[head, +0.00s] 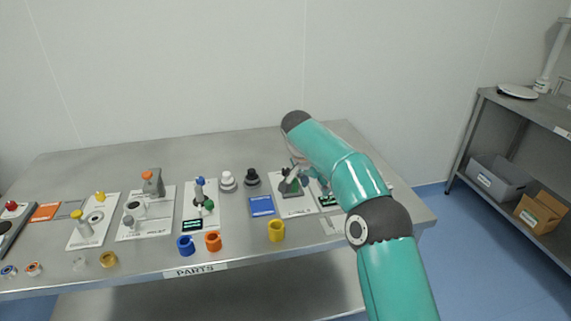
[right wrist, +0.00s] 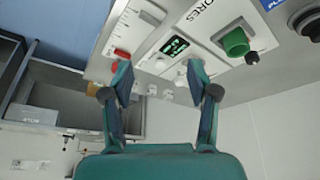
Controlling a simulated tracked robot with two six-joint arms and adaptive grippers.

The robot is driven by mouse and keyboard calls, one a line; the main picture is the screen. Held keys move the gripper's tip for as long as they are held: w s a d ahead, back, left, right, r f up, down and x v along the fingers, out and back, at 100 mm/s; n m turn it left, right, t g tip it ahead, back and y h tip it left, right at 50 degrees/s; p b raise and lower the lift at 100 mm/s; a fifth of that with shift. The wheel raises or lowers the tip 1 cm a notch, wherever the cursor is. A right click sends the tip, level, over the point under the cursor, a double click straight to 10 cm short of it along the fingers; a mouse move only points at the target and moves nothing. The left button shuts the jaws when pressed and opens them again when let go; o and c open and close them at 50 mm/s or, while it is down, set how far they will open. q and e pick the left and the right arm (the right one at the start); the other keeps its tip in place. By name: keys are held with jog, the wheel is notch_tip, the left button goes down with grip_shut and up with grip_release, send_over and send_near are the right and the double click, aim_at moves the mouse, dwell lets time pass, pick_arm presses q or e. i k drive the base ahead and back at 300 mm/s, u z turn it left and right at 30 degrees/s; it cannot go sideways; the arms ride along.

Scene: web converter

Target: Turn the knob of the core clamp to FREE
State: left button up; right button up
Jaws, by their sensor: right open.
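A white plate (right wrist: 222,28) lettered with a word ending in "ORES" shows in the right wrist view. It carries a green round part (right wrist: 237,42) with a small black knob (right wrist: 252,58) beside it. I cannot read FREE or tell which part is the core clamp's knob. My right gripper (right wrist: 158,82) is open and empty, with its fingers apart below a lit green display (right wrist: 175,46). In the head view my right gripper (head: 297,174) is over the right part of the table, partly hiding a plate (head: 290,209) there. My left gripper is not in view.
The steel table (head: 130,264) holds several fixtures, a blue ring (head: 185,246), an orange ring (head: 213,241) and a yellow ring (head: 277,231) along the front. A blue card (head: 261,206) lies left of my right gripper. A shelf (head: 520,122) with boxes stands at right.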

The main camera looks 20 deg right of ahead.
aim_at(284, 170)
jog(key=z, duration=0.05)
jog(key=i, duration=0.85)
jog(key=u, duration=0.1)
